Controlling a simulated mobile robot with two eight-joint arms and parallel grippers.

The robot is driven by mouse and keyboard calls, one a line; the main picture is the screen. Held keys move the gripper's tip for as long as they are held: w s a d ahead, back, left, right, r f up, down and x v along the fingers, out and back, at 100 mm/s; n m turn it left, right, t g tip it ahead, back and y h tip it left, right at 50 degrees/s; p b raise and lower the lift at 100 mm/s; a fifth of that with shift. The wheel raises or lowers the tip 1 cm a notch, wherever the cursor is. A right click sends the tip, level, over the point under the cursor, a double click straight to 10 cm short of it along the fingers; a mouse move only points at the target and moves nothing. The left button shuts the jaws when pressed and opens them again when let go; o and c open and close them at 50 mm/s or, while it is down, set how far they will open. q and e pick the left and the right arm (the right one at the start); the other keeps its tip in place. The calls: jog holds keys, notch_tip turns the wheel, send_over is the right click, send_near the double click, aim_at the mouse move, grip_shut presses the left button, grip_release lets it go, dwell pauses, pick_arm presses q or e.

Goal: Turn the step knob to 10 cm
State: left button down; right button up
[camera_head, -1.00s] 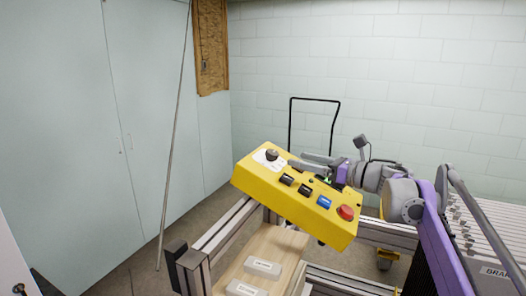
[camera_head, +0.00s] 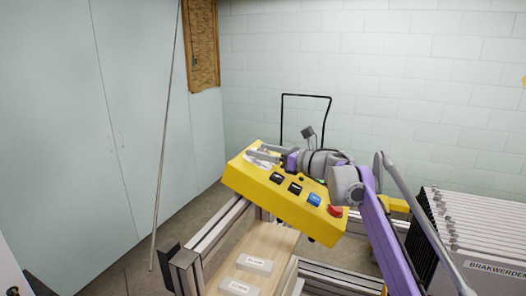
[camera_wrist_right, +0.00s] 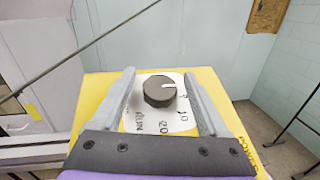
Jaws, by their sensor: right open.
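The step knob (camera_wrist_right: 160,91) is dark and round with a white pointer mark, on a white dial plate (camera_wrist_right: 150,122) with printed numbers. In the right wrist view the pointer aims to the upper right. The dial is at the left end of the yellow control box (camera_head: 240,180). My right gripper (camera_wrist_right: 158,85) is open, with one finger on each side of the knob and a gap on both sides. In the head view the right gripper (camera_head: 262,154) covers the knob, so only part of the white plate shows. My left gripper is not in view.
The box has two black switches, a blue button (camera_head: 314,200) and a red button (camera_head: 335,211). Below it is a wooden shelf (camera_head: 268,243) with two white labelled blocks on an aluminium frame (camera_head: 212,236). A slatted rack (camera_head: 480,230) stands at the right.

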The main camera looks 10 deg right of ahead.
grip_shut()
jog(key=shift+m+t+h, duration=0.3)
jog(key=shift+m+h, duration=0.1)
jog(key=m+t+h, duration=0.2)
jog(key=m+h, duration=0.2)
jog(key=shift+a, duration=0.1)
jog(key=m+t+h, duration=0.1)
jog(key=m+h, duration=0.1)
jog(key=shift+h, duration=0.3)
jog(key=shift+f+m+h, duration=0.2)
jog(key=shift+m+h, duration=0.7)
jog(key=shift+m, duration=0.1)
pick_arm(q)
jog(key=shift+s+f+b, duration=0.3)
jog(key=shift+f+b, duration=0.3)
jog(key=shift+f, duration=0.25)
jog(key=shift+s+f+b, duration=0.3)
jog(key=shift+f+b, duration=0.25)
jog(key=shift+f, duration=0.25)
pick_arm(e)
jog(key=shift+r+m+h, duration=0.15)
jog(key=shift+m+h, duration=0.95)
jog(key=shift+h, duration=0.1)
